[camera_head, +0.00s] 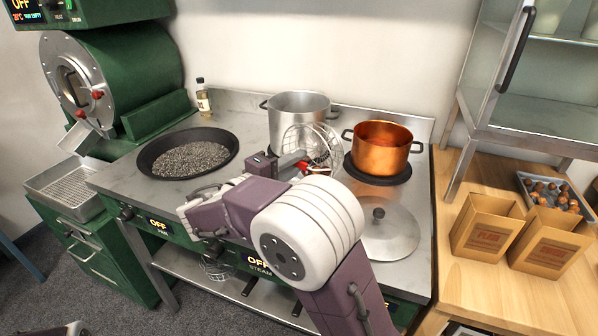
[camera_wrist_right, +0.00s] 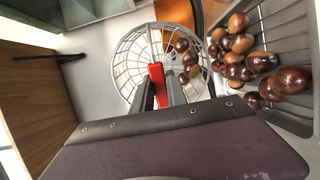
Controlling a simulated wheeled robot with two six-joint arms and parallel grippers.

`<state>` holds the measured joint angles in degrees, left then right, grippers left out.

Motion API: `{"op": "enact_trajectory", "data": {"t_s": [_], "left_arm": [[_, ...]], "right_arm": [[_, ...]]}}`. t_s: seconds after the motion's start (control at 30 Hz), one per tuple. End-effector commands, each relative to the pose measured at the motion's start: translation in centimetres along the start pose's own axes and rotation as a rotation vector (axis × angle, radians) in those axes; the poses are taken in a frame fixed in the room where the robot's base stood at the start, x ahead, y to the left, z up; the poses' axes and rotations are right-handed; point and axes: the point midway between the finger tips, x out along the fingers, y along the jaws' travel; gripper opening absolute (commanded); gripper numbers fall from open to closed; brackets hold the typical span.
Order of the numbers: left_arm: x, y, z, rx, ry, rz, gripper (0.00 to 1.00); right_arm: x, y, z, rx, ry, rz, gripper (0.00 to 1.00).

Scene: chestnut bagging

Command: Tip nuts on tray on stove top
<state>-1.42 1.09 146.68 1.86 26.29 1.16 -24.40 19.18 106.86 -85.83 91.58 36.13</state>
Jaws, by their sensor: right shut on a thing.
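My right gripper (camera_head: 296,163) is shut on the red-marked handle of a wire basket (camera_head: 318,143), over the stove top (camera_head: 280,215). The handle and the basket (camera_wrist_right: 140,45) also show in the right wrist view. Several brown nuts (camera_wrist_right: 186,50) show at the basket's right side, apparently inside it. To the right of it, more glossy nuts (camera_wrist_right: 240,55) lie on a grey ridged tray (camera_wrist_right: 285,30). In the head view my arm seems to hide that tray. My left gripper is not in view.
A steel pot (camera_head: 297,105) and a copper pot (camera_head: 382,147) stand behind the basket. A dark pan of grey grains (camera_head: 190,158) is at left, a lid (camera_head: 388,235) at right. Two paper boxes (camera_head: 486,225) and a container of nuts (camera_head: 527,178) are on the wooden counter.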

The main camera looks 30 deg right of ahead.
Motion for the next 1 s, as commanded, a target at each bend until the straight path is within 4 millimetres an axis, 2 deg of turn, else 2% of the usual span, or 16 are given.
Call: {"op": "enact_trajectory", "data": {"t_s": [0.03, 0.1, 0.5, 0.7, 1.0], "left_arm": [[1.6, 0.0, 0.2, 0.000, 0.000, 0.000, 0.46], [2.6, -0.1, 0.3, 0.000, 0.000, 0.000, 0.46], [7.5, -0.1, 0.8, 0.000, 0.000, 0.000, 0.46], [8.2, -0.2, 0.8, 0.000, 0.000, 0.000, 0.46], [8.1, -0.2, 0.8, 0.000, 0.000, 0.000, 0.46]], "right_arm": [[-0.1, -1.1, 0.0, -0.001, 0.000, 0.027, 0.00], [-0.4, -1.4, 0.0, -0.002, 0.000, 0.065, 0.00], [-1.8, -2.2, 0.0, -0.001, -0.001, 0.297, 0.00], [-2.1, -2.1, 0.0, -0.001, -0.001, 0.351, 0.00], [-2.2, -1.9, 0.0, -0.001, 0.000, 0.358, 0.00]]}}
